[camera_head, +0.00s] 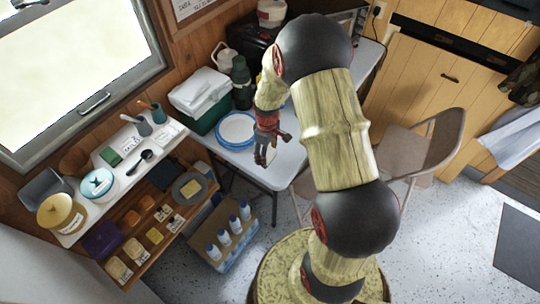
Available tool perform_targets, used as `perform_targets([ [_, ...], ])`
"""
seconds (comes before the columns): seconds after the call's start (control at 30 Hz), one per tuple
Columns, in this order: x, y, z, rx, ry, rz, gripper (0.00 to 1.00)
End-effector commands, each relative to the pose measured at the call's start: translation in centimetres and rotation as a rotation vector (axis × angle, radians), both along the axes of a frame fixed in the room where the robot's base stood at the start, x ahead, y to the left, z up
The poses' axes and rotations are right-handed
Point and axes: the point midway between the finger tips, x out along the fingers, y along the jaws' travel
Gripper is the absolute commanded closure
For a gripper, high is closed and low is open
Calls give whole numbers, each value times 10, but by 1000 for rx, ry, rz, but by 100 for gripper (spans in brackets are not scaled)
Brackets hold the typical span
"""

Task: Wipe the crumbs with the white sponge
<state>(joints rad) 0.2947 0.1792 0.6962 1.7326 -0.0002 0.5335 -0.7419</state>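My gripper (265,156) points down over the front edge area of the white table (287,160), just right of a stack of blue-rimmed plates (236,130). Its fingers are small and partly dark here, so I cannot tell whether they are open or shut, or whether they hold anything. I cannot make out a white sponge or crumbs; my arm hides much of the table's middle and right.
A green cooler with white lid (200,93) and a dark green flask (241,82) stand behind the plates. A cluttered white shelf top (127,168) is at left. Bottles in a crate (228,240) stand below. A folding chair (420,145) is at right.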

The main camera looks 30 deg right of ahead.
Motion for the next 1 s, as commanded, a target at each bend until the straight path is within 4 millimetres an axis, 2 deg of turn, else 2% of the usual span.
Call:
perform_targets([
  [0.1, 3, 3, 14, 0, 0, 1, 64],
  [0.23, 6, 5, 21, 0, 0, 0, 64],
  [0.8, 6, 5, 21, 0, 0, -1, 64],
  [1.0, 12, 13, 26, 0, -2, 18, 64],
])
